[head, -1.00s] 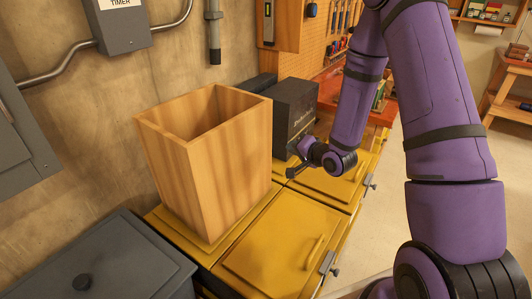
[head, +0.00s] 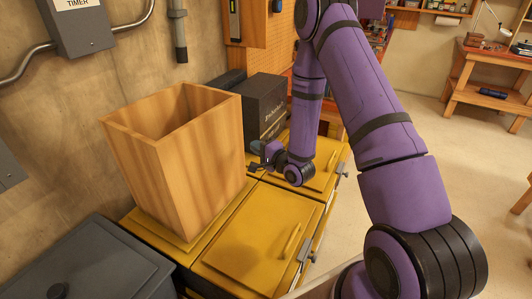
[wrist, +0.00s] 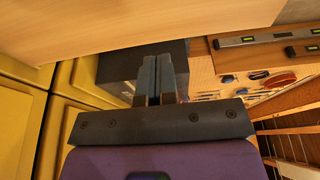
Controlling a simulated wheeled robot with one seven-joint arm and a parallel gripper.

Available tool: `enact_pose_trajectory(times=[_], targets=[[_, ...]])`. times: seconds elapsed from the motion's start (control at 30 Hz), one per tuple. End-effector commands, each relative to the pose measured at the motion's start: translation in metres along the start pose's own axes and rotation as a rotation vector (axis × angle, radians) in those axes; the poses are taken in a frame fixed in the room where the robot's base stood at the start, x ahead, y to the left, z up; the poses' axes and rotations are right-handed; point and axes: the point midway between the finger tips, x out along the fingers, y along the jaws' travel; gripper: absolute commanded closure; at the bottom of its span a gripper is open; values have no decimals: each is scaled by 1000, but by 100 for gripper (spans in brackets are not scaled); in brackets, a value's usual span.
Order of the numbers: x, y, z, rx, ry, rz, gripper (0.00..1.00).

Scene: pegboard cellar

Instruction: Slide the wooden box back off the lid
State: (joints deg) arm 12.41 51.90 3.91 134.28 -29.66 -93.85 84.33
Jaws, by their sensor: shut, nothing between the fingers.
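The wooden box (head: 185,160) is tall, open-topped and upright on the rear part of the yellow chest, at left in the head view. Its pale wall (wrist: 150,25) fills the top of the wrist view. The yellow lid (head: 250,240) with a bar handle lies in front of the box, and its visible part is bare. The box hides whatever is beneath it. My gripper (head: 255,166) is low beside the box's right side, pointing towards it. In the wrist view its fingers (wrist: 153,78) are shut and empty. I cannot tell whether they touch the box.
A dark box (head: 265,108) stands behind my gripper on the chest. A second yellow lid (head: 315,165) lies to the right. A grey lidded bin (head: 90,262) is at the front left. The wall is close behind the wooden box. Open floor lies right.

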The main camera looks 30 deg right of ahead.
Motion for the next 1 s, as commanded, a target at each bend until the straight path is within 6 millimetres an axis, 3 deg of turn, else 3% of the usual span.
enact_pose_trajectory(times=[0.13, 0.33, 1.0], targets=[[28, 0, 2, -2, -3, -2, 100], [44, 0, 21, 0, -3, 0, 100], [56, 0, 33, 0, 0, 1, 100]])
